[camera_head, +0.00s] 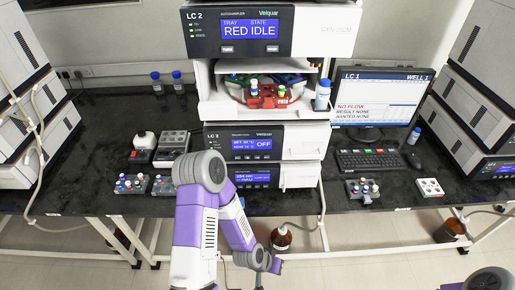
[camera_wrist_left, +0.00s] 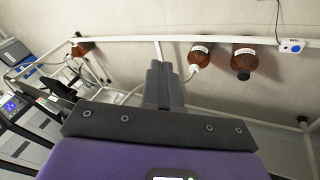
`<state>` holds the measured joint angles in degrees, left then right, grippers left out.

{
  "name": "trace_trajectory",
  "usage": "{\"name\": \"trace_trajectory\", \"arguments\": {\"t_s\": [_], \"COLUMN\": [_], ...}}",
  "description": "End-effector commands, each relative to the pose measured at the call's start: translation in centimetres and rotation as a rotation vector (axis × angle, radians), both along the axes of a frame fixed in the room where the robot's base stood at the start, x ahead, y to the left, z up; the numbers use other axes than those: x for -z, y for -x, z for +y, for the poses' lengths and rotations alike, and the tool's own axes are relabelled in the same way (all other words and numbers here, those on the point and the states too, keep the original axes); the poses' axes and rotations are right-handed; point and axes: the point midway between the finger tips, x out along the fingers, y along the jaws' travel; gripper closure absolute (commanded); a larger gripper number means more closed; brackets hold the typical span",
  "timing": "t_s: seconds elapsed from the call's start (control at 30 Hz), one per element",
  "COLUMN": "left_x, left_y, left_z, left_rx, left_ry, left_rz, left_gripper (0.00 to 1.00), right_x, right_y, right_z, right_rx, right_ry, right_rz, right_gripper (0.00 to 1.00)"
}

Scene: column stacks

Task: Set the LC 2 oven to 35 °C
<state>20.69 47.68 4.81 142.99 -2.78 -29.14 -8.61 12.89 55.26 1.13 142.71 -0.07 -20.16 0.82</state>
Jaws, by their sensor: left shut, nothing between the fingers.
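The LC 2 oven panel (camera_head: 250,143) is in the middle of the central stack in the head view, labelled LC 2, with a blue display. It shows two small temperature lines, too small to read surely, and a large OFF. Small buttons sit below the display. My left arm rises in front of the stack's lower left and bends down below the bench's front edge. My left gripper (camera_wrist_left: 158,70) shows in the left wrist view, its dark fingers together and empty, apart from the oven. My right gripper is not in view.
The LC 2 autosampler (camera_head: 242,31) reads RED and IDLE, above an open bay with a red tray (camera_head: 268,97). A monitor (camera_head: 380,100) and keyboard (camera_head: 370,160) stand to the right. Vial racks (camera_head: 131,184) lie left. Brown bottles (camera_wrist_left: 243,62) stand below the bench.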

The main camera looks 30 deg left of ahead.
Motion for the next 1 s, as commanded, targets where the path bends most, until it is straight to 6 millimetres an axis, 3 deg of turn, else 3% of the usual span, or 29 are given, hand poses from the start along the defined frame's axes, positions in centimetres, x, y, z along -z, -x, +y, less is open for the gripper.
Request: {"name": "trace_trajectory", "arguments": {"t_s": [0.03, 0.1, 0.3, 0.4, 0.5, 0.6, 1.0], "left_x": [-4.4, -8.2, -18.3, -21.9, -24.2, -25.3, -25.4], "left_y": [-1.8, -3.8, -8.0, -9.1, -9.7, -9.9, -10.1], "left_z": [1.6, 3.6, 9.3, 11.5, 12.8, 13.5, 13.7], "left_rx": [-0.011, -0.015, -0.023, -0.026, -0.026, -0.026, -0.025], "left_ry": [-0.026, -0.071, -0.232, -0.305, -0.354, -0.382, -0.39], "left_rz": [-0.083, -0.191, -0.45, -0.534, -0.588, -0.615, -0.623], "left_gripper": [1.0, 1.0, 1.0, 1.0, 1.0, 1.0, 1.0], "right_x": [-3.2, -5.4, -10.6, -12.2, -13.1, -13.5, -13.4], "right_y": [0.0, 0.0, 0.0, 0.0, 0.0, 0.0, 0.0], "right_z": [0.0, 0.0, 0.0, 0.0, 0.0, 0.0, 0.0], "right_rx": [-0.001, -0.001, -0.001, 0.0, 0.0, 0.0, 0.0], "right_ry": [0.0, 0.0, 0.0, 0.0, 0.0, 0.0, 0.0], "right_rz": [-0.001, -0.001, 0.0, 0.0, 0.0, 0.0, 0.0], "right_gripper": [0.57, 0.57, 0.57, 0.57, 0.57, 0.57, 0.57]}}
